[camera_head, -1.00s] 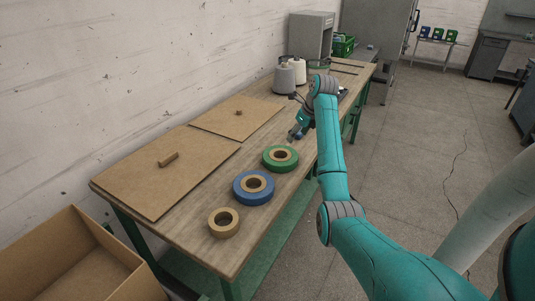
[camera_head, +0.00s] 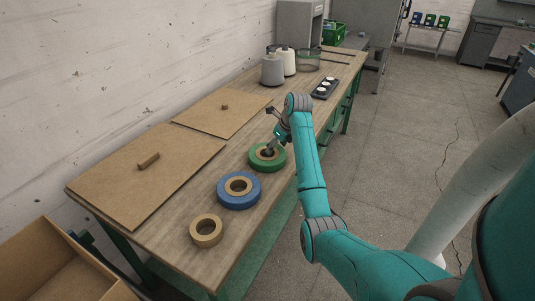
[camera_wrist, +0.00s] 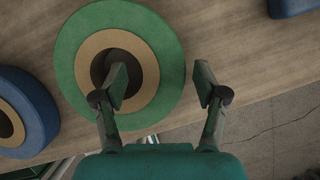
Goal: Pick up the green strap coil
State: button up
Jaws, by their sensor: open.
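The green strap coil (camera_head: 256,163) lies flat on the wooden table, with a tan core ring and a dark centre hole. It also shows large in the wrist view (camera_wrist: 165,62), left of centre. My gripper (camera_head: 268,152) is over the coil in the head view. In the wrist view my gripper (camera_wrist: 163,84) is open. Its left finger shows over the core and centre hole, and its right finger shows just outside the coil's right edge, over bare table. I cannot tell how deep the fingertips reach.
A blue coil (camera_head: 223,195) and a smaller tan coil (camera_head: 206,241) lie nearer on the table (camera_head: 182,226). Brown boards (camera_head: 130,190) lie on the left by the wall. Grey and white cones (camera_head: 271,72) and a black tray (camera_head: 317,90) stand farther back.

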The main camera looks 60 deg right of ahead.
jog(key=shift+f, duration=0.15)
grip_shut()
